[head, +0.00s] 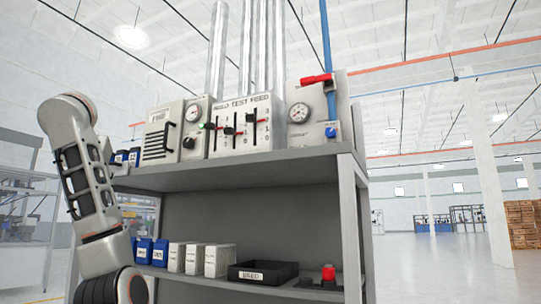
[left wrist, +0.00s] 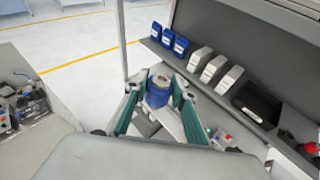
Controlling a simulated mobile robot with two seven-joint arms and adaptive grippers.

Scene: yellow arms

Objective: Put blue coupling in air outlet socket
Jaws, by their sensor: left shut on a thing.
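The blue coupling (left wrist: 157,94), a short blue cylinder with a metallic top, is between the teal-padded fingers of my left gripper (left wrist: 158,86) in the left wrist view. The gripper is shut on it and holds it in front of the shelf unit. The head view shows my left arm at the left, but its fingers and the coupling are out of that frame. At the right of the shelf top, the air panel (head: 308,88) has a gauge, a red-handled valve and a blue pipe. A small blue fitting (head: 331,132) shows low on it; I cannot tell whether this is the outlet socket. My right gripper is not seen.
The lower shelf holds blue bins (head: 160,252), white bins (head: 194,258), a black tray (head: 262,271) and a red-topped item (head: 328,273). Other panels with gauges and levers (head: 242,125) stand on the shelf top. A side bench with fittings (left wrist: 25,105) is at the left in the wrist view.

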